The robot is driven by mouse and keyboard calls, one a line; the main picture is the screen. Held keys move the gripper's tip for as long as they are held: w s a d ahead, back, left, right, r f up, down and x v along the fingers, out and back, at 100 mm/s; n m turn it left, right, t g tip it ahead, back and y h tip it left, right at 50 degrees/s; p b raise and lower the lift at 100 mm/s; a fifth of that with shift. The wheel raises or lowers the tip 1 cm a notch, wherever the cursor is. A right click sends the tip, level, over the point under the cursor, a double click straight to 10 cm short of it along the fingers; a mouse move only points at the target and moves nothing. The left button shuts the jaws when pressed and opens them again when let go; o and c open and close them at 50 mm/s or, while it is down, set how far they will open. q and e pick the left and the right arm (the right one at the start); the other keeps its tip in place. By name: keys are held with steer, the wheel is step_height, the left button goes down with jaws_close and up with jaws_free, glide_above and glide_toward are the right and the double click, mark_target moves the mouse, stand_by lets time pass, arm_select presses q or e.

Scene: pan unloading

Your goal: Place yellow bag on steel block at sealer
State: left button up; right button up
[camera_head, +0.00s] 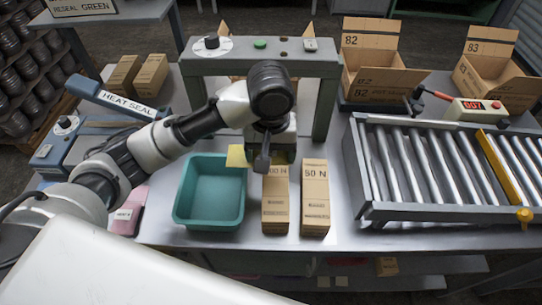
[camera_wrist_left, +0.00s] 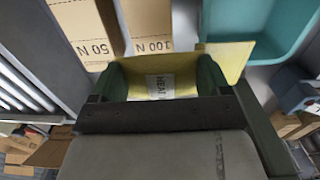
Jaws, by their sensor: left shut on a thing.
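The yellow bag (camera_head: 237,156) shows beside my left gripper (camera_head: 268,160) in the head view, near the back right corner of the teal bin. In the left wrist view the yellow bag (camera_wrist_left: 180,60) lies between the two fingers of my left gripper (camera_wrist_left: 160,82), which is shut on it. A white label reading HEAT is on the bag. The blue heat sealer (camera_head: 85,135) stands at the left of the table, apart from the bag. I cannot clearly make out a steel block there. My right gripper is not in view.
The teal bin (camera_head: 210,222) looks empty. Two cartons, 100 N (camera_head: 275,205) and 50 N (camera_head: 315,205), stand right of it. A pink bag (camera_head: 127,217) lies near the sealer. A grey frame (camera_head: 320,68) stands behind my gripper; a roller conveyor (camera_head: 385,212) is at right.

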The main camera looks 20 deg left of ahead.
arm_select(q)
steer(key=w+a, duration=0.2)
steer(key=w, duration=0.6)
step_height(320, 180, down, 8)
steer(key=shift+a+r+p, duration=0.15)
steer(key=shift+r+p, duration=0.05)
steer(key=shift+p, duration=0.6)
step_height(320, 180, down, 4)
steer(key=shift+f, duration=0.25)
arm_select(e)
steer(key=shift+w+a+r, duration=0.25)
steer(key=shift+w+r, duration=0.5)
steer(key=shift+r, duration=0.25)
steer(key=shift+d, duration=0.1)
arm_select(q)
steer(key=o, duration=0.9)
steer(key=shift+f, duration=0.1)
